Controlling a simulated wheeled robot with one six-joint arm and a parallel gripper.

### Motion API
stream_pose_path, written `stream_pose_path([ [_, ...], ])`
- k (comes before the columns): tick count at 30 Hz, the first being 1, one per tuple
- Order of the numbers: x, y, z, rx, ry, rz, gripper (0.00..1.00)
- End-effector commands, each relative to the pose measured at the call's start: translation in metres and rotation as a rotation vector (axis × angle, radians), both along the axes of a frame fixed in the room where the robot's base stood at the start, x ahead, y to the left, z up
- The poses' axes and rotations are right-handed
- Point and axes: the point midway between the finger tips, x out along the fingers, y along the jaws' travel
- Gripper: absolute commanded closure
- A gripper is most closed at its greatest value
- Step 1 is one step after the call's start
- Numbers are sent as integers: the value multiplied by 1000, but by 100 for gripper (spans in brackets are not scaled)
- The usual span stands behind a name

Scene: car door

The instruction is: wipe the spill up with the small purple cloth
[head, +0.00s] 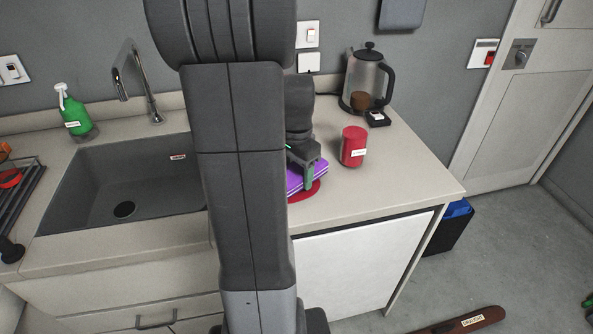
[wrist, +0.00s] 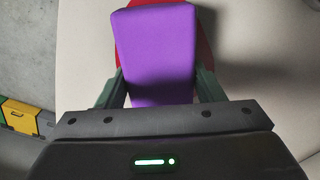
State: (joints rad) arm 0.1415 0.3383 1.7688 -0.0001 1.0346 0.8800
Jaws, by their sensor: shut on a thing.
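The small purple cloth (wrist: 155,55) is a folded block between my gripper's fingers (wrist: 158,90) in the wrist view. My gripper (head: 308,178) is shut on it, low over the counter in the head view, where part of the cloth (head: 294,180) shows beside my arm. The red spill (head: 315,187) shows on the counter around the cloth's edge. In the wrist view the spill (wrist: 207,45) shows at the cloth's far and right sides, and the cloth covers much of it. I cannot tell whether the cloth touches the counter. My arm hides part of the scene.
A red canister (head: 354,147) stands right of my gripper, with a glass kettle (head: 366,80) behind it. The sink (head: 110,190) and a green spray bottle (head: 74,115) are at left. A brown shoehorn-like object (head: 470,321) lies on the floor.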

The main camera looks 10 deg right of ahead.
Motion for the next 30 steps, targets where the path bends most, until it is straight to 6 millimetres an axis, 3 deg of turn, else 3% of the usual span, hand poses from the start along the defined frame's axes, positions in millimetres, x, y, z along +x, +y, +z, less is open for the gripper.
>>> stream_pose_path([
  [30,0,0,-6,0,0,0,57],
])
